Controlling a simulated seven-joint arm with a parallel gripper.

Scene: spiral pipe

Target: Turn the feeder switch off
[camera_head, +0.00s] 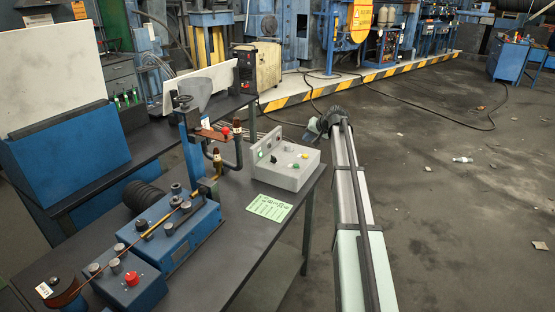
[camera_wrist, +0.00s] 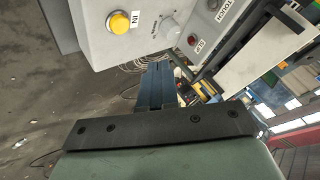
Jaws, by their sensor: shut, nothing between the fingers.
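A blue roller unit (camera_head: 185,240) with a thin rod and a blue box with a red knob (camera_head: 131,279) stand left on the table. A green card (camera_head: 270,207) lies before the control box. A bending fixture (camera_head: 205,140) rises behind. The floor to the right is mostly clear.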

